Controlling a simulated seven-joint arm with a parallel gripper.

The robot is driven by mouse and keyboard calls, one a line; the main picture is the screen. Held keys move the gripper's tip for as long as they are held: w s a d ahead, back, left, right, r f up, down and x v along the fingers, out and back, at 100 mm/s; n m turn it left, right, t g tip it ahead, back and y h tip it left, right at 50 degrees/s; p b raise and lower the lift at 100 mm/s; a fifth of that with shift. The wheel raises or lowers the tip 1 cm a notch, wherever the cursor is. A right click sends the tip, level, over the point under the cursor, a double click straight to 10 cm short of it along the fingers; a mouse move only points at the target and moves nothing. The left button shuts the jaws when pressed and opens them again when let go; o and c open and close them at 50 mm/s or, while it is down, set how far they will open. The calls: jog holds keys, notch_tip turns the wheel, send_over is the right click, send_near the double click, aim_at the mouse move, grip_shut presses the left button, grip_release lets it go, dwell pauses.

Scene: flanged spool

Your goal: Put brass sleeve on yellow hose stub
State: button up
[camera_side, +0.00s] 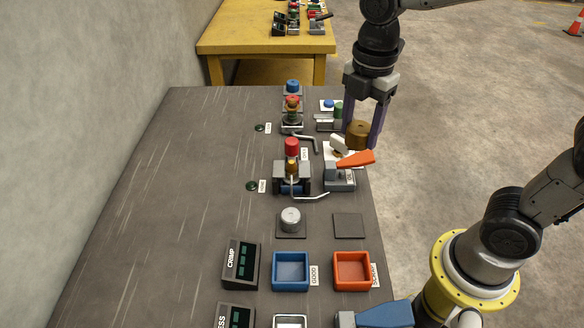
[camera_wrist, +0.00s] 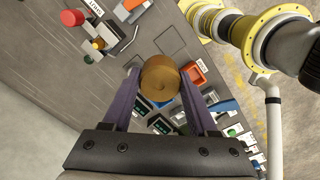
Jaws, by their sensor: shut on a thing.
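A brass-brown cylinder (camera_side: 359,134), which I take as the brass sleeve, is between the fingers of my gripper (camera_side: 364,125). In the wrist view the brass sleeve (camera_wrist: 160,78) shows its round end with a small dark mark at the centre, and my gripper (camera_wrist: 160,88) is shut on it. It is held up near the table's right edge, just behind the orange-handled clamp.
The orange-handled clamp (camera_side: 354,159) has a white cylinder (camera_side: 340,145) by it. A silver cylinder (camera_side: 291,218) stands on a dark pad. An empty dark pad (camera_side: 349,225), blue tray (camera_side: 290,271) and orange tray (camera_side: 352,270) lie nearer. The table's left side is clear.

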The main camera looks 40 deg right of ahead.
jog(key=shift+w+f, duration=0.2)
jog(key=shift+w, duration=0.9)
jog(key=w+a+f, duration=0.1)
jog(key=w+f, duration=0.4)
jog(key=w, duration=0.4)
send_over(292, 162)
jog(key=f, duration=0.4)
jog(key=shift+s+f, duration=0.2)
jog(key=shift+f, duration=0.2)
jog(key=shift+w+f, duration=0.15)
jog(key=shift+f, duration=0.75)
jog(key=shift+w+f, duration=0.1)
jog(key=shift+f, duration=0.8)
jog(key=shift+f, duration=0.6)
jog(key=o, duration=1.4)
jog(key=shift+r, duration=0.1)
